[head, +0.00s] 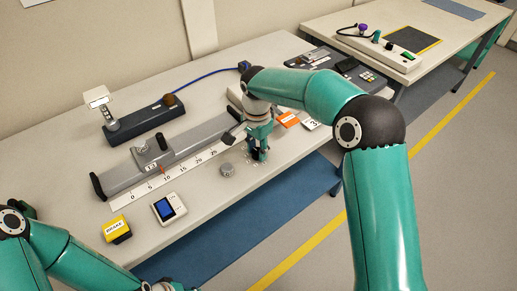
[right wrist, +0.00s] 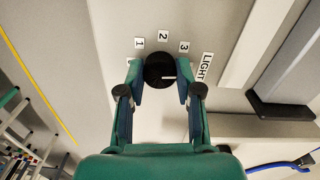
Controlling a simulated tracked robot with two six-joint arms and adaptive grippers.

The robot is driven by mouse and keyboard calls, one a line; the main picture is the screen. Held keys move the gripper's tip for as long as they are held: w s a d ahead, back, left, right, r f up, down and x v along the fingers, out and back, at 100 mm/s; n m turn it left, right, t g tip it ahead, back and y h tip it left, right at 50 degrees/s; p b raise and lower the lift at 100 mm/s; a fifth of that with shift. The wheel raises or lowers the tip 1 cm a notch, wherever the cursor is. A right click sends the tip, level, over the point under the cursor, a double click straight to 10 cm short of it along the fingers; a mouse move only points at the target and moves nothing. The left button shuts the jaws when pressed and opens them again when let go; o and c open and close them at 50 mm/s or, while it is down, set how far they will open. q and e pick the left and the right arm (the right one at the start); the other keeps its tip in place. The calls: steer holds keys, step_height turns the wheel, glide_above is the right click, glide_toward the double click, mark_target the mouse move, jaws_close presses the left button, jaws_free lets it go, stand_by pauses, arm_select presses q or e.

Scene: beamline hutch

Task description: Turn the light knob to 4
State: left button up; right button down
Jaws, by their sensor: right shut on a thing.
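The light knob (right wrist: 160,69) is a round dark knob with a white pointer line, next to the LIGHT label (right wrist: 205,67). Marks 1 (right wrist: 139,43), 2 (right wrist: 162,36) and 3 (right wrist: 184,46) lie around it. The pointer line points right in the right wrist view, below mark 3, toward a finger; no 4 shows there. My right gripper (right wrist: 159,84) is shut on the knob, one finger on each side.
A grey rail with a ruler (head: 165,183) lies left of the gripper. Orange and white cards (head: 288,119) lie right of the gripper.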

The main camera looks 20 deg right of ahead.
mark_target(257, 150)
steer(key=shift+w+d+r+m, duration=0.1)
steer(key=shift+w+r+m, duration=0.15)
steer(key=shift+m, duration=0.35)
steer(key=c, duration=0.9)
jaws_free()
steer(key=shift+c, duration=0.2)
steer(key=shift+o, duration=0.9)
steer(key=shift+f, duration=0.15)
steer(key=shift+s, duration=0.1)
step_height(257, 150, up, 12)
